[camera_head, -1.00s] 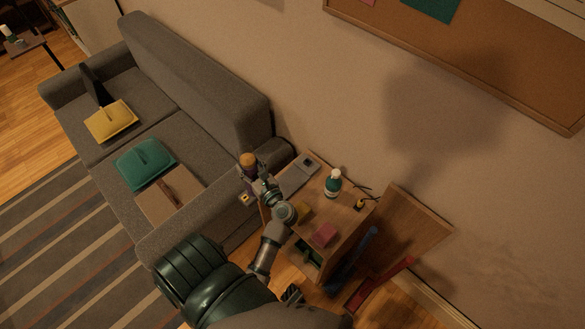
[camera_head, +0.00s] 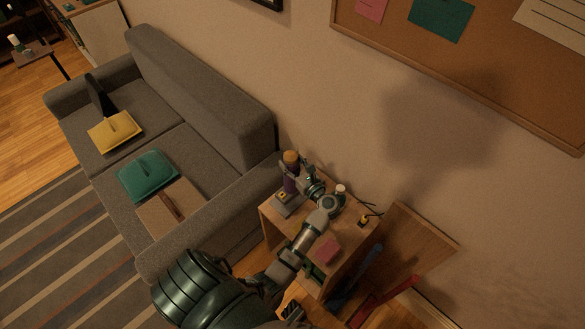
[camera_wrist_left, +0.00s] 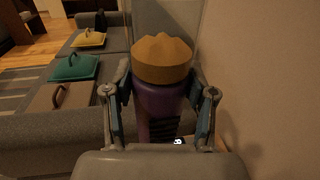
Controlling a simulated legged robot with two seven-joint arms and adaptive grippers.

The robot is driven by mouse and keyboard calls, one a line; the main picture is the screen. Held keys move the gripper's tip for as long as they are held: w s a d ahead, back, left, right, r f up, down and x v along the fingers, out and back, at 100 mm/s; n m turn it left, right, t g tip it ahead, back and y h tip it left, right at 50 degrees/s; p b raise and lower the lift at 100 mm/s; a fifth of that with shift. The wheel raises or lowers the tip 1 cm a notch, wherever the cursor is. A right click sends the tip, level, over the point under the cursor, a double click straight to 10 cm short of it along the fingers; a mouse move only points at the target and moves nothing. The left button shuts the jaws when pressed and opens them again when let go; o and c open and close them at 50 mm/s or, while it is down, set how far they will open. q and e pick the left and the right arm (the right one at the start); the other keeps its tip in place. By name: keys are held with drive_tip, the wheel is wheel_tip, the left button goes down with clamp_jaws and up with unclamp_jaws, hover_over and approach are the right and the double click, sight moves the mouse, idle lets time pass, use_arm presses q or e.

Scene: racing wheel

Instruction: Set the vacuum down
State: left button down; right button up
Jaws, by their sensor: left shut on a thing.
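The vacuum (camera_head: 290,175) is a small upright handheld with a purple body and a tan-orange top. My left gripper (camera_head: 303,176) is shut around its body. In the left wrist view the vacuum (camera_wrist_left: 160,98) stands between the two fingers of my left gripper (camera_wrist_left: 161,98). The vacuum is over the back left part of the wooden side table (camera_head: 270,212), beside the sofa arm. A grey flat piece with a yellow spot shows just below it. I cannot tell whether the vacuum touches the table. My right gripper is not clearly in view.
On the table are a white-capped bottle (camera_head: 340,190), partly hidden by my arm, a pink block (camera_head: 328,250) and a small yellow-black item (camera_head: 364,220). The grey sofa (camera_head: 205,90) stands to the left and the wall behind. A wooden panel (camera_head: 420,240) leans at the right.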

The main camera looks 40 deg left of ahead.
sight(295, 172)
use_arm(q)
drive_tip(key=shift+w+a+f, duration=0.1)
drive_tip(key=shift+a+f, duration=0.05)
drive_tip(key=shift+f, duration=1.2)
drive_tip(key=shift+d+f, duration=0.25)
drive_tip(key=shift+d, duration=0.15)
use_arm(e)
drive_tip(key=shift+w+r, duration=0.1)
drive_tip(key=shift+r, duration=0.1)
use_arm(q)
drive_tip(key=shift+f, duration=0.15)
use_arm(e)
drive_tip(key=shift+a, duration=0.1)
use_arm(q)
drive_tip(key=shift+c, duration=1.8)
unclamp_jaws()
drive_tip(key=shift+a, duration=0.2)
use_arm(e)
drive_tip(key=shift+r, duration=0.15)
use_arm(q)
drive_tip(key=shift+d, duration=0.1)
